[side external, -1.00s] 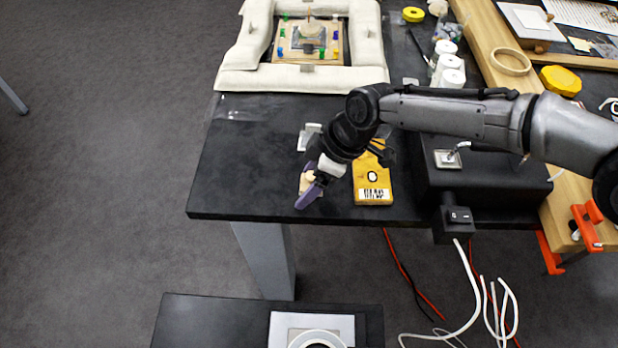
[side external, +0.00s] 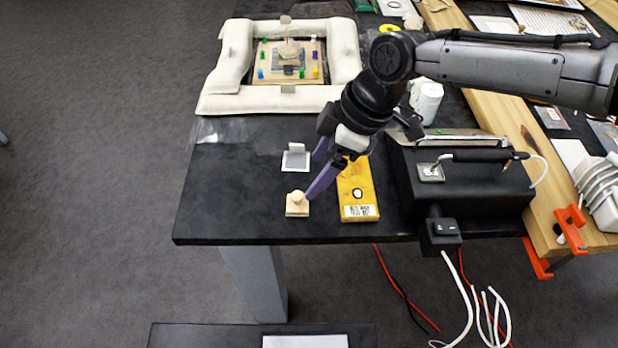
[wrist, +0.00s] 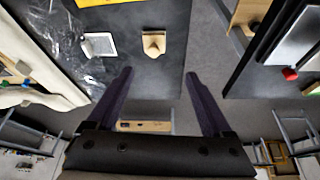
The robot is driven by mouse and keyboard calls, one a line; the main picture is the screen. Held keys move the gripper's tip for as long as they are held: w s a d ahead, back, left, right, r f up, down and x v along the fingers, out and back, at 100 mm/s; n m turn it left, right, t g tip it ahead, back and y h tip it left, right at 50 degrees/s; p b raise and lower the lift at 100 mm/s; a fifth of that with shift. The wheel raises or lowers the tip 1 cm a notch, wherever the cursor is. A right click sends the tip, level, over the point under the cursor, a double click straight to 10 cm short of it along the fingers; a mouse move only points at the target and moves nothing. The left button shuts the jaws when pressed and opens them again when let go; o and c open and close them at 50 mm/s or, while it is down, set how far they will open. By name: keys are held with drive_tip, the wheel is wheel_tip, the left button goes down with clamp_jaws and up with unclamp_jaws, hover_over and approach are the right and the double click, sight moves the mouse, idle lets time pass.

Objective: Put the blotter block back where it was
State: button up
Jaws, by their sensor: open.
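The blotter block (side external: 297,205), a small pale wooden block with a round knob on top, stands upright on the black table near its front edge. It also shows in the wrist view (wrist: 154,44), beyond the fingertips. My gripper (side external: 316,173) has purple fingers, open and empty, above and to the right of the block. In the side view one fingertip overlaps the block's right edge; whether it touches is unclear. In the wrist view nothing is held between the fingers (wrist: 158,75).
A pale square plate with an upright tab (side external: 296,160) lies behind the block. A yellow box (side external: 357,193) lies to its right, with a black switched unit (side external: 465,190) farther right. Table left of the block is clear.

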drive_tip(key=shift+d+r, duration=0.15)
drive_tip(key=shift+r, duration=0.2)
drive_tip(key=s+d+r+m+t+h, duration=0.15)
drive_tip(key=d+r+m, duration=0.4)
drive_tip(key=d, duration=0.95)
drive_tip(key=s+d+r+m+t, duration=0.25)
drive_tip(key=d+r, duration=0.55)
drive_tip(key=d, duration=0.7)
drive_tip(key=s+d+f+m+h, duration=0.1)
drive_tip(key=s+d+m, duration=0.3)
drive_tip(key=s+d, duration=0.4)
drive_tip(key=s+d+f+m+t+h, duration=0.1)
drive_tip(key=s+d+f+m, duration=0.3)
drive_tip(key=s+d, duration=0.5)
drive_tip(key=shift+s+f+h, duration=0.15)
drive_tip(key=shift+s+h, duration=0.4)
drive_tip(key=shift+s, duration=0.7)
